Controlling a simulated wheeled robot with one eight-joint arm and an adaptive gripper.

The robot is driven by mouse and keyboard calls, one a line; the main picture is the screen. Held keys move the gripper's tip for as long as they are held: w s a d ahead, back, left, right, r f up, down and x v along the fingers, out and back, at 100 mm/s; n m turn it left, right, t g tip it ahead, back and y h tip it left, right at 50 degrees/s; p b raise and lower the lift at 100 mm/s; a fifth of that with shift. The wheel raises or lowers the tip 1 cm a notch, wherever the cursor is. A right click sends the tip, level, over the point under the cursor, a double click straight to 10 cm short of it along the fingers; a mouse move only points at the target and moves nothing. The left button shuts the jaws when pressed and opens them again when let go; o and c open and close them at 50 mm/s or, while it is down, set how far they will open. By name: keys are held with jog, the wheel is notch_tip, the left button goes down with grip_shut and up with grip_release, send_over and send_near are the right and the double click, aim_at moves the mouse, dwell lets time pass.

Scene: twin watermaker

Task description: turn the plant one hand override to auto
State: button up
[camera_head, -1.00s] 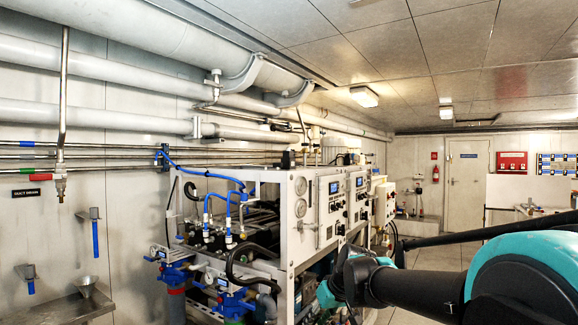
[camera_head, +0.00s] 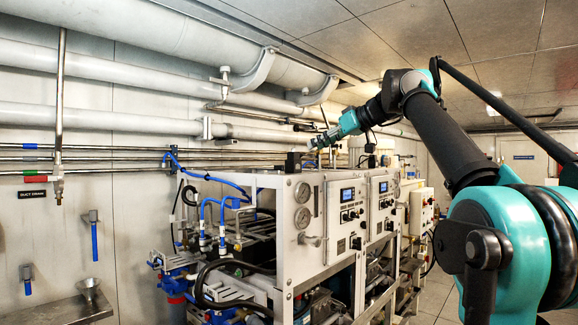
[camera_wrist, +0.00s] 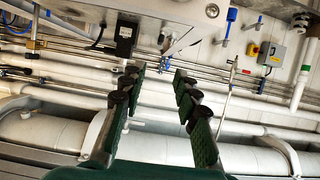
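Two watermaker control panels face right in the head view, a nearer panel (camera_head: 348,206) and a farther panel (camera_head: 383,202). Each has a blue-lit display with small dark knobs below it. The labels are too small to read, so I cannot tell which knob is the plant one hand override or how it is set. My gripper (camera_head: 322,143) is above the top of the nearer frame, apart from the panels. In the wrist view my gripper (camera_wrist: 160,76) has its two fingers spread, with nothing between them. The wrist view shows pipes and wall fittings, upside down.
Large white pipes (camera_head: 150,82) run along the wall close behind my gripper. Pressure gauges (camera_head: 302,193) sit left of the nearer panel. A white box with buttons (camera_head: 421,210) stands beyond the panels. A yellow-and-red switch box (camera_wrist: 267,53) shows in the wrist view. Open floor (camera_head: 428,300) lies to the right.

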aim_at(279, 169)
jog(key=x, duration=1.7)
jog(key=shift+w+a, duration=0.1)
jog(key=shift+w, duration=0.1)
grip_shut()
